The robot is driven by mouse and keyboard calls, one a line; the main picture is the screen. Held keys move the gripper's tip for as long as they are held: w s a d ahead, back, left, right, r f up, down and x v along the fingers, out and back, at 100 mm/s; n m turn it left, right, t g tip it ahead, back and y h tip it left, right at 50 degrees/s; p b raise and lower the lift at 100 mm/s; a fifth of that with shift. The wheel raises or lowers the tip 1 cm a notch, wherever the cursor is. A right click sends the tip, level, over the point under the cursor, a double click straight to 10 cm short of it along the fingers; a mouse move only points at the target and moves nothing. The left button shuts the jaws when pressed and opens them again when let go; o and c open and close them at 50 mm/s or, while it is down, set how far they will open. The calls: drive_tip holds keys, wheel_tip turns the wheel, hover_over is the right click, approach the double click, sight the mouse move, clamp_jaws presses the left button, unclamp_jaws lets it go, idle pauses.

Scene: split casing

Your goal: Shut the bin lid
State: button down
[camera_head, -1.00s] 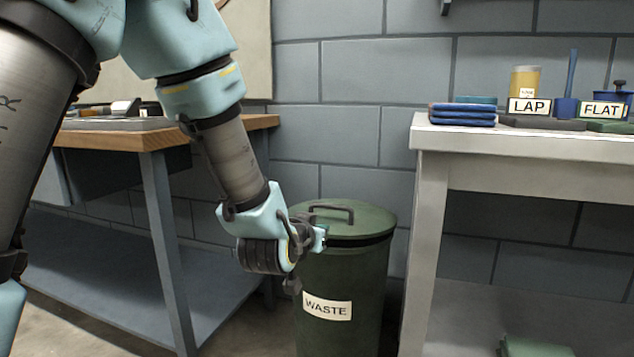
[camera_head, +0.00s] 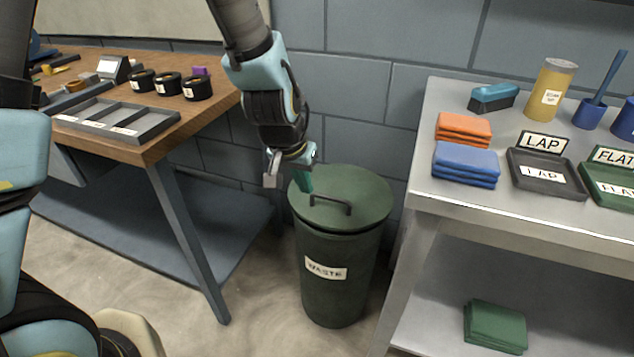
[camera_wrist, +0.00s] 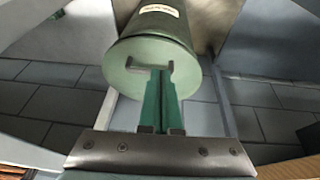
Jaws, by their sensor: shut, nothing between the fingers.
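The green waste bin (camera_head: 338,285) stands on the floor between the two tables, with a WASTE label on its front. Its round green lid (camera_head: 362,192) lies flat over the mouth, with no open gap visible. A dark bar handle (camera_head: 331,203) stands on the lid. My gripper (camera_head: 306,188) is shut and empty, pointing down at the left part of the lid near the handle. In the wrist view the green fingers (camera_wrist: 160,85) lie together, their tips overlapping the lid (camera_wrist: 133,82) beside the handle; I cannot tell whether they touch it.
A wooden bench (camera_head: 155,148) with a grey tray (camera_head: 118,119) and several black cups stands to the left. A pale table (camera_head: 432,190) with cloths, labelled trays and a yellow container (camera_head: 551,88) stands close on the right. The block wall is behind the bin. Floor in front is clear.

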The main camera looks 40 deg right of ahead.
sight(317, 221)
drive_tip(key=shift+g, duration=0.3)
drive_tip(key=x, duration=0.4)
drive_tip(key=p+x, duration=0.1)
drive_tip(key=x, duration=0.8)
drive_tip(key=shift+a, duration=0.3)
drive_tip(key=shift+f, duration=0.15)
